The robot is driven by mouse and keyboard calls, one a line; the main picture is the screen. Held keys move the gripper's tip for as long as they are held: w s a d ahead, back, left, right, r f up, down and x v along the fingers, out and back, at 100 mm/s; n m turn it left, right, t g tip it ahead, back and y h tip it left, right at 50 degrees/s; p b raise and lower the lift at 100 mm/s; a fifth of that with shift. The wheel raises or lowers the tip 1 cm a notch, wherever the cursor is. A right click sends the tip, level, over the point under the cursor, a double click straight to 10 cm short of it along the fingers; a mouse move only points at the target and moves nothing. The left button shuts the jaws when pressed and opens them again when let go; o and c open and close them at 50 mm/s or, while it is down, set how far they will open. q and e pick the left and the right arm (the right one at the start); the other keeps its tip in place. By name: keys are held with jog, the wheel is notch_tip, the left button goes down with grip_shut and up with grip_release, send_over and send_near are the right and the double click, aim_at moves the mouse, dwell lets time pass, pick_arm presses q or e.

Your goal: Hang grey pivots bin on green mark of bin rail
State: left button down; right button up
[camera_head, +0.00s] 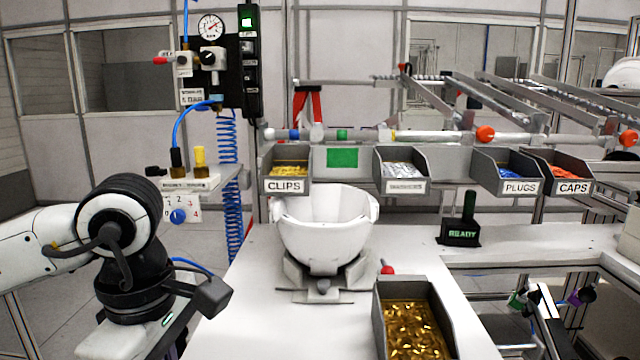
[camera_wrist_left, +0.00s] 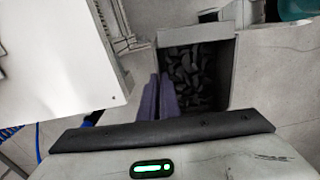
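In the left wrist view a grey bin (camera_wrist_left: 226,93) holds many dark grey pieces; no label shows. My left gripper (camera_wrist_left: 159,76) has two purple fingers close together at the bin's left wall, which runs in between them, so they look shut on it. In the head view my left arm is low at the left, and its fingers and this bin are not clearly seen. The bin rail (camera_head: 450,137) crosses the back. It carries a small green mark (camera_head: 342,135), with a larger green panel (camera_head: 342,158) below it. My right gripper is not seen.
CLIPS (camera_head: 288,172), a white-parts bin (camera_head: 402,172), PLUGS (camera_head: 507,172) and CAPS (camera_head: 560,174) bins hang in a row, with a gap at the green panel. A white helmet shell (camera_head: 326,235) and a bin of brass parts (camera_head: 440,312) stand on the white table (camera_head: 250,310).

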pick_arm(q)
jog(key=a+f+m, duration=0.1)
jog(key=f+m, duration=0.1)
jog(key=m, duration=0.2)
jog(key=s+a+f+m, duration=0.1)
jog(key=f+m, duration=0.2)
jog(key=m, duration=0.1)
jog(key=s+a+f+m, duration=0.1)
jog(key=f+m, duration=0.1)
jog(key=m, duration=0.3)
jog(key=shift+f, duration=0.25)
jog(key=m, duration=0.1)
jog(key=f+m, duration=0.1)
jog(key=m, duration=0.1)
jog(key=shift+s+a+f+m, duration=0.15)
jog(key=shift+a+f+m, duration=0.15)
jog(key=shift+f+m, duration=0.1)
